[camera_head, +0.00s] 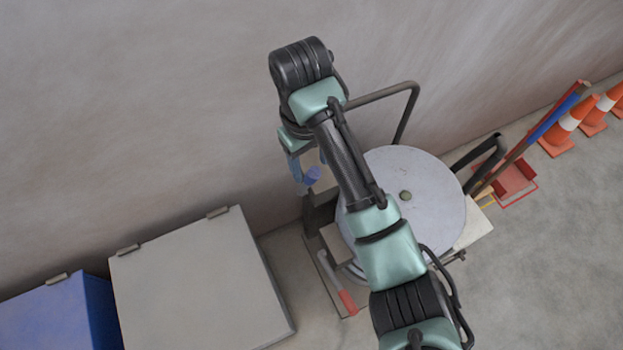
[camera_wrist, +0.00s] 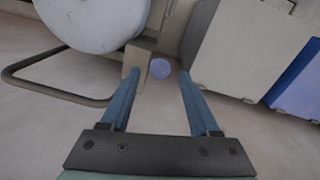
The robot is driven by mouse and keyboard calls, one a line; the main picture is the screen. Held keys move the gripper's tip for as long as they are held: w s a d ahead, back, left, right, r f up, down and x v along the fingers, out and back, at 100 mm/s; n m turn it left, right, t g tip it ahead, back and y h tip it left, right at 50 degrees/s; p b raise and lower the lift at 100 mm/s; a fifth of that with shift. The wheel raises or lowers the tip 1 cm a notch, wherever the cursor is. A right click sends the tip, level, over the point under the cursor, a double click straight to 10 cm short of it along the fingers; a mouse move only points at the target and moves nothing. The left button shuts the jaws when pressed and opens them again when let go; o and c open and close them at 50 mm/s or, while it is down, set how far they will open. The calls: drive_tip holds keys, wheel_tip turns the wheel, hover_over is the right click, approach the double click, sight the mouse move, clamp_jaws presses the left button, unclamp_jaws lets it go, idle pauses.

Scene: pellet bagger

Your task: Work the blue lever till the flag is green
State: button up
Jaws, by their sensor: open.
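The blue lever shows as a blue-purple rounded end (camera_head: 312,177) in the head view, left of the round grey drum. In the wrist view its end (camera_wrist: 160,68) is a small purple disc between my fingertips, lying beyond them as seen there. My gripper (camera_wrist: 158,74) is open, with one blue finger on each side of the disc and clear gaps to both. In the head view my gripper (camera_head: 301,166) is beside the lever end, partly hidden by my wrist. I cannot tell how far the lever is tilted. I cannot make out a flag in either view.
The pellet bagger's round grey drum (camera_head: 428,195) and bent pipe (camera_head: 385,92) stand close by. A red-handled bar (camera_head: 346,300) is low in front. A grey box (camera_head: 200,285) and blue box (camera_head: 60,315) are left. Orange cones (camera_head: 562,128) stand right. The wall is close behind.

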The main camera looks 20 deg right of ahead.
sight(310, 183)
drive_tip(key=f, duration=0.2)
drive_tip(key=shift+d+f, duration=0.2)
drive_tip(key=shift+f, duration=1.05)
clamp_jaws()
idle(0.5)
